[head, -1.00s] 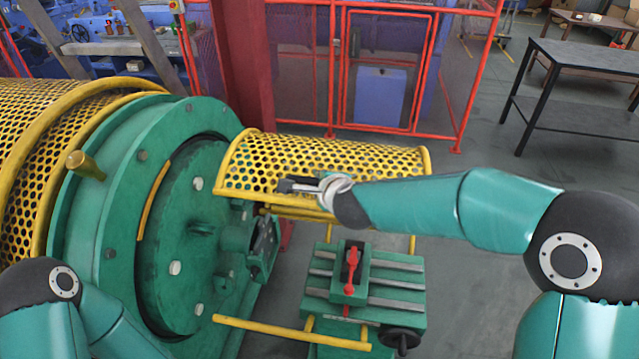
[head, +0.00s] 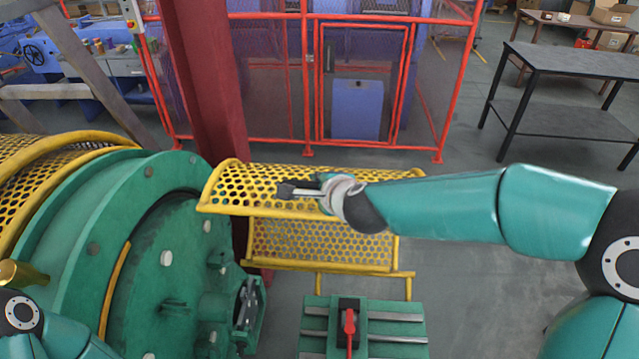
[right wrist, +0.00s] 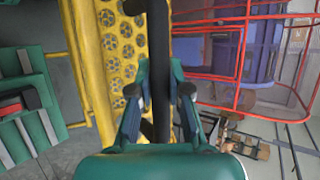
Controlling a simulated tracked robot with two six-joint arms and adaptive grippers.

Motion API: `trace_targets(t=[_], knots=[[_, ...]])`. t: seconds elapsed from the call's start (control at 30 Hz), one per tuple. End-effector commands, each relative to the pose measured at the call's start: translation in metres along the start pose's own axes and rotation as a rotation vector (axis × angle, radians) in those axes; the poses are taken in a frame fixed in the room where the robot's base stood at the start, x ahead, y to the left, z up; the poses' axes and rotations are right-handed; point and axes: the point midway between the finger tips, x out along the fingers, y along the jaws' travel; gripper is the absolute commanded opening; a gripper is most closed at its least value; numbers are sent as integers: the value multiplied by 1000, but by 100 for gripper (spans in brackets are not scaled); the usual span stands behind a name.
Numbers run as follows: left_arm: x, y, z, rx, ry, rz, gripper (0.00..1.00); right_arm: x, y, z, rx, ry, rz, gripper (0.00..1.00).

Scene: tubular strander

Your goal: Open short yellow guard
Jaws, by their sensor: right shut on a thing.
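The short yellow guard (head: 255,182) is a curved, perforated cover, right of the green round housing (head: 135,240) in the head view. It is raised, and a second perforated yellow panel (head: 320,245) shows below it. My right gripper (head: 300,189) is at the guard's near side. In the right wrist view, its fingers (right wrist: 162,90) are shut around a dark bar (right wrist: 159,60) that runs in front of the yellow mesh (right wrist: 115,45). The bar appears to be the guard's handle. Only part of my left arm shows at the lower left; its gripper is out of view.
A green slotted table with a red lever (head: 350,325) stands below the guard. A dark red column (head: 205,85) rises behind, left of the guard. A red-framed fence (head: 307,90) stands at the back. A dark table (head: 570,65) is at the back right, with open floor before it.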

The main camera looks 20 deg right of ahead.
Motion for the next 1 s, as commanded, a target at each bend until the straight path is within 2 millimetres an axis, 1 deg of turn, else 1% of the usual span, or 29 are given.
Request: trace_targets(t=[0.03, 0.33, 0.37, 0.5, 1.0], knots=[[0, 0, 0, 0, 0, 0, 40, -1, 1, 4, -5, -13, 5, 0], [0, 0, 0, 0, 0, 0, 40, -2, 1, 0, -1, -6, 2, 0], [0, 0, 0, 0, 0, 0, 40, -2, 1, 0, -1, -6, 2, 20], [0, 0, 0, 0, 0, 0, 40, -2, 0, -2, 1, -2, 1, 43], [0, 0, 0, 0, 0, 0, 40, -3, 1, -5, 4, 5, 1, 43]])
